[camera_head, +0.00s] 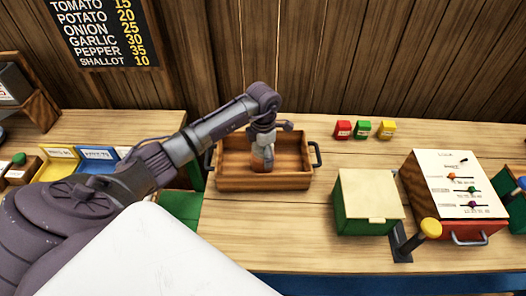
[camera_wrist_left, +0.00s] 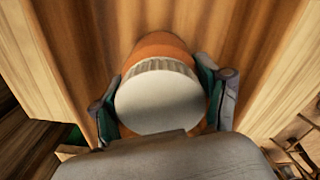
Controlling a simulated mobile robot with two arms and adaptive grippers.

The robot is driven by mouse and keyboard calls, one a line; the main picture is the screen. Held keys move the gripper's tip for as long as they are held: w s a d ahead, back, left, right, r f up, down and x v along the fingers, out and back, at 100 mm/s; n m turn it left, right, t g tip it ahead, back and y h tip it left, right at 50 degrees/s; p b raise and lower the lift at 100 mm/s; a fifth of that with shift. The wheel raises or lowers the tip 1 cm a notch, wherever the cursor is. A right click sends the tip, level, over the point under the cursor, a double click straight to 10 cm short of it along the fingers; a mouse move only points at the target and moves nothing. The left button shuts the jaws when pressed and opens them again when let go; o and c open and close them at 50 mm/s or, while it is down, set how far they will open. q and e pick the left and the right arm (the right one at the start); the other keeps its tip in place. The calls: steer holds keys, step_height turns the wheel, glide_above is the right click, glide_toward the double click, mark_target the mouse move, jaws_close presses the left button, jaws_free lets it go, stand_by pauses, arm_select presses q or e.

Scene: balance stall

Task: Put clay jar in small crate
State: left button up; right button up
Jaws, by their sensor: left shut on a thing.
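The clay jar (camera_head: 262,160) is orange-brown and sits within the small wooden crate's outline in the head view. In the left wrist view the jar (camera_wrist_left: 160,48) shows its pale round lid facing the camera. My left gripper (camera_head: 262,150) is shut on the jar from above, with a finger on each side of it in the wrist view (camera_wrist_left: 163,100). The small crate (camera_head: 285,182) is brown wood with dark side handles. Its walls surround the jar. I cannot tell whether the jar's base touches the crate floor. My right gripper is not in view.
A green box with a cream lid (camera_head: 369,195) stands right of the crate. Red, green and yellow small blocks (camera_head: 361,130) sit behind it. A white panel box with coloured sliders (camera_head: 458,185) is further right. Bare tabletop (camera_head: 270,230) lies in front of the crate.

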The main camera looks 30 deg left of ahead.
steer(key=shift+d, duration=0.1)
arm_select(q)
steer(key=shift+f, duration=0.15)
steer(key=o, duration=1.4)
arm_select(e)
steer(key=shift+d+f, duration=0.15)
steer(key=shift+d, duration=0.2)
arm_select(q)
steer(key=shift+r, duration=0.35)
steer(key=shift+w+r, duration=0.1)
steer(key=shift+r, duration=0.25)
step_height(320, 180, up, 10)
steer(key=b, duration=0.3)
steer(key=shift+r+b, duration=0.25)
steer(key=shift+b, duration=0.05)
steer(key=shift+r, duration=0.3)
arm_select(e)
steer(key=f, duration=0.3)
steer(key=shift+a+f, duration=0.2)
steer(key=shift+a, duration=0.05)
